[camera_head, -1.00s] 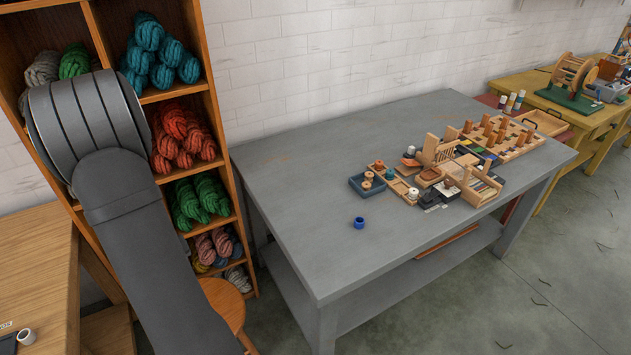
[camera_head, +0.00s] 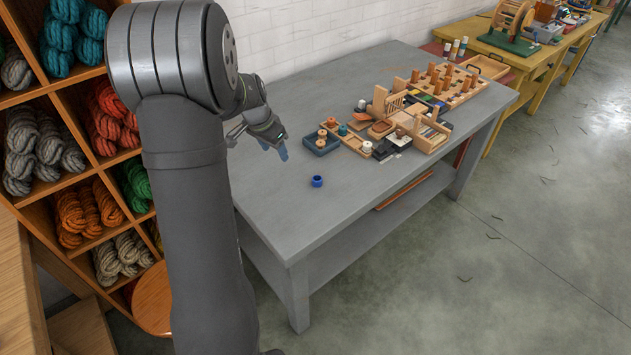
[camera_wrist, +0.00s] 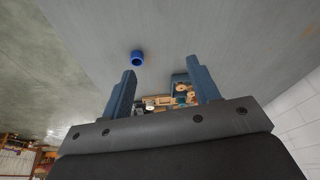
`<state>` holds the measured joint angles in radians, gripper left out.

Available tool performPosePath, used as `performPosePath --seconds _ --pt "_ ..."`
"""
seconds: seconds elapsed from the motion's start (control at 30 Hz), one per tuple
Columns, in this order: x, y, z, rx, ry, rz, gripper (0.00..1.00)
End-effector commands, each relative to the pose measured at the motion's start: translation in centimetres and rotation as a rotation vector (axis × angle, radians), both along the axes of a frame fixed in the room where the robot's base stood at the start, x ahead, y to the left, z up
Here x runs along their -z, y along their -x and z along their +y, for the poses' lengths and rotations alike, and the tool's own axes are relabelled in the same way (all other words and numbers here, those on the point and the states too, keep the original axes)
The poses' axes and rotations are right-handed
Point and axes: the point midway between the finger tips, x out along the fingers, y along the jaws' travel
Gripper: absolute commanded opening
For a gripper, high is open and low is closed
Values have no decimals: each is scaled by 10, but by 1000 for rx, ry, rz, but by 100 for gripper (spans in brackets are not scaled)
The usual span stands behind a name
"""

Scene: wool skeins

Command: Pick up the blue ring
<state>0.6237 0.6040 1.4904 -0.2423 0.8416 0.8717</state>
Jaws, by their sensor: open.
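The blue ring (camera_head: 317,181) lies on the bare grey tabletop (camera_head: 290,218), in front of the small tray and wooden parts. In the wrist view the blue ring (camera_wrist: 137,58) is beyond the fingertips, just past the left finger. My gripper (camera_wrist: 162,72) is open, with its two blue fingers apart and nothing held between them. In the head view my gripper (camera_head: 272,148) is above the table, to the left of and behind the ring in the picture. It is apart from the ring.
A blue-grey tray (camera_head: 320,148) with spools stands behind the ring, beside a cluster of wooden parts (camera_head: 395,115). The table's front is clear around the ring. A shelf of wool skeins (camera_head: 75,165) stands at the left, and a yellow table (camera_head: 510,62) at the back right.

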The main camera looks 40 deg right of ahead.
Motion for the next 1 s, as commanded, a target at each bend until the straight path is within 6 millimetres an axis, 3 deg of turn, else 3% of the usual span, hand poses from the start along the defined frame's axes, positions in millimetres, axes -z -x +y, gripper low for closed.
performPosePath --seconds 0.03,0.1,0.27,0.37,0.8,1.0 --pt "-9 14 -20 74 7 1 55" --pt "-16 27 -38 151 11 5 55" --pt "-21 42 -56 231 17 9 55" --pt "-9 43 -60 237 17 11 55" --pt "77 43 -86 231 16 11 55" --pt "91 42 -91 232 17 8 55"
